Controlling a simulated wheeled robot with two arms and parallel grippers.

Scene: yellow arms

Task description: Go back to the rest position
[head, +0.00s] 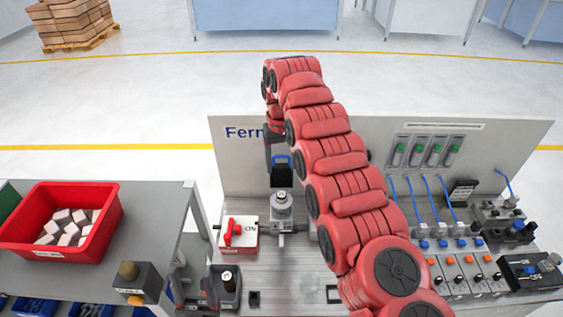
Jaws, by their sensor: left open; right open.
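My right arm, red with dark joint caps, comes in from the lower right and reaches up across the middle of the head view. Its gripper (280,172) hangs in front of the upright back panel, above a grey metal fixture (282,207); it is open and I see nothing held. My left gripper (193,287) is low at the left end of the workbench, beside a dark box with a round knob (229,281). It is open and looks empty. The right arm hides part of the bench and panel.
A red bin (112,215) of pale blocks stands on a grey side table at left, with a push-button box (137,282) near its edge. A red rotary switch box (237,234) is on the bench. Valves, blue tubes and a button panel (466,275) fill the right.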

